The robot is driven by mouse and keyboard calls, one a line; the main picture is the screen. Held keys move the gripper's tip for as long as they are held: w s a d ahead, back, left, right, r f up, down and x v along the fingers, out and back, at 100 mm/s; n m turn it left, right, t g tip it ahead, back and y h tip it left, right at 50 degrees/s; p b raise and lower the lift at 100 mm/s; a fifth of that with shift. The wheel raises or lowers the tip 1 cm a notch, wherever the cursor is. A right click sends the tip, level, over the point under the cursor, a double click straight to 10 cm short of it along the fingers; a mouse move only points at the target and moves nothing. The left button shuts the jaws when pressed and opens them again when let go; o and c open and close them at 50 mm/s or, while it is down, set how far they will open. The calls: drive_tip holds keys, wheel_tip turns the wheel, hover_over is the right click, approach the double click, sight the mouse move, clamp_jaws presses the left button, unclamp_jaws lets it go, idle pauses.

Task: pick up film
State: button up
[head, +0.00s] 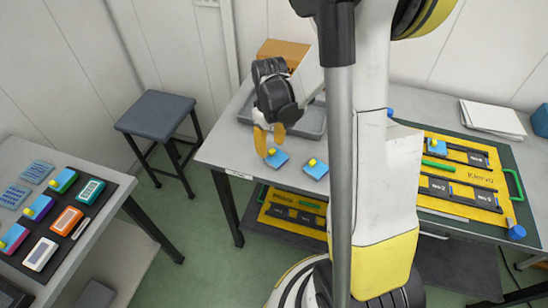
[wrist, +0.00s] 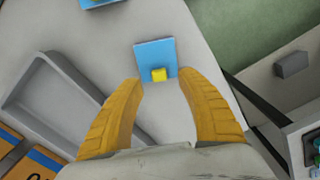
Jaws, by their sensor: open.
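The left blue square (head: 278,160) is close to my gripper (head: 270,142). The other blue square (head: 315,169) lies to its right. The fingers are apart with nothing held. Another blue square (wrist: 98,3) is cut off at the top edge.
A grey tray (wrist: 38,92) lies beside the squares, with a cardboard box (head: 284,48) behind. A yellow board (head: 460,172) lies on the table's right side. A stool (head: 157,114) and a side table with coloured cases (head: 68,220) stand left.

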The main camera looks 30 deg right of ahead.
wheel_tip(320, 180, down, 2)
drive_tip(key=shift+r, duration=0.1)
drive_tip(key=c, duration=0.8)
